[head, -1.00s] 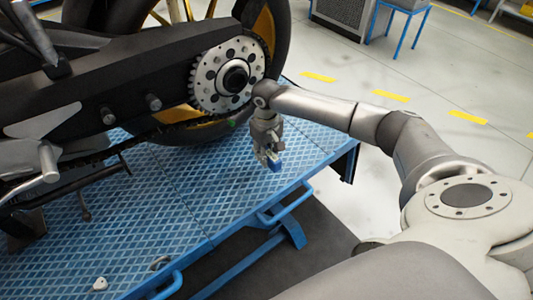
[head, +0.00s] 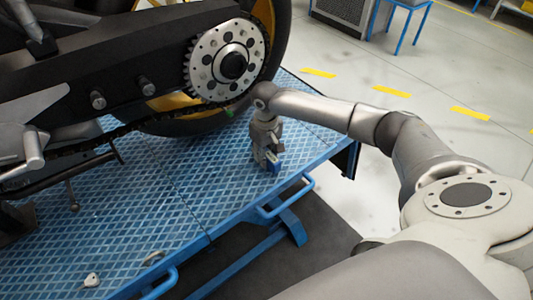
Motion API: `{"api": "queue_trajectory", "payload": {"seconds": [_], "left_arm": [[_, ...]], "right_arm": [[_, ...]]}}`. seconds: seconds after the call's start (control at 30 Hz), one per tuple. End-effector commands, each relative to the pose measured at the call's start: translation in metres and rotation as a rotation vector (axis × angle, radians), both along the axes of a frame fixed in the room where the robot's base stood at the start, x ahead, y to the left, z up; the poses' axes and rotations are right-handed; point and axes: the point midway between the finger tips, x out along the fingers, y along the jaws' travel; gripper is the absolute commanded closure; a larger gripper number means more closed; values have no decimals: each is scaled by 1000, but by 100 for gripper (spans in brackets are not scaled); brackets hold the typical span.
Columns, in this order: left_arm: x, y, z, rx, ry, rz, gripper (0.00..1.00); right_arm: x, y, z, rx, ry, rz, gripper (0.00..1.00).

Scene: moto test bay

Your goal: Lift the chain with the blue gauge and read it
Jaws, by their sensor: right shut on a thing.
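The motorcycle's chain (head: 112,136) runs dark and thin along the lower edge of the swingarm to the silver rear sprocket (head: 225,62). My right gripper (head: 270,163) points down over the blue lift platform, to the right of the rear wheel and apart from the chain. It is shut on the small blue gauge (head: 274,168), which is partly hidden by the fingers. Whether the gauge touches the platform I cannot tell. The gauge's reading is too small to see. My left gripper is not in view.
The blue platform (head: 190,190) has a raised edge with blue handles (head: 287,200). A small white object (head: 92,280) lies near its front edge. The black rear tyre (head: 272,50) stands behind the sprocket. Open grey floor lies to the right.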

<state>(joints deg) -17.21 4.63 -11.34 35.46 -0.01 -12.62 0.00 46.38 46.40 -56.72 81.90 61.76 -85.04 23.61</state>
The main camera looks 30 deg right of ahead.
Motion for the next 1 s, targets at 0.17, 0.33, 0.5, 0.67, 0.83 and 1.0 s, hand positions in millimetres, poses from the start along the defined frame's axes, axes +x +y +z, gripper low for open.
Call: {"api": "queue_trajectory", "payload": {"seconds": [0.17, 0.33, 0.5, 0.67, 0.83, 1.0], "left_arm": [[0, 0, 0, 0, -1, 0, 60], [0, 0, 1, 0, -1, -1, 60], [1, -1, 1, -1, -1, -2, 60], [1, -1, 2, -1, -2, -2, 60], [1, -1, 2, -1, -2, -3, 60], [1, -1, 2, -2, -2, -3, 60]], "right_arm": [[0, 0, -2, 0, 0, 0, 100], [0, 0, -4, 0, -1, 0, 100], [0, 0, -7, 1, -1, 0, 100], [0, 0, -9, 1, -1, 0, 100], [0, 0, -12, 1, -1, 0, 100], [0, 0, -11, 0, -1, 0, 50]]}}
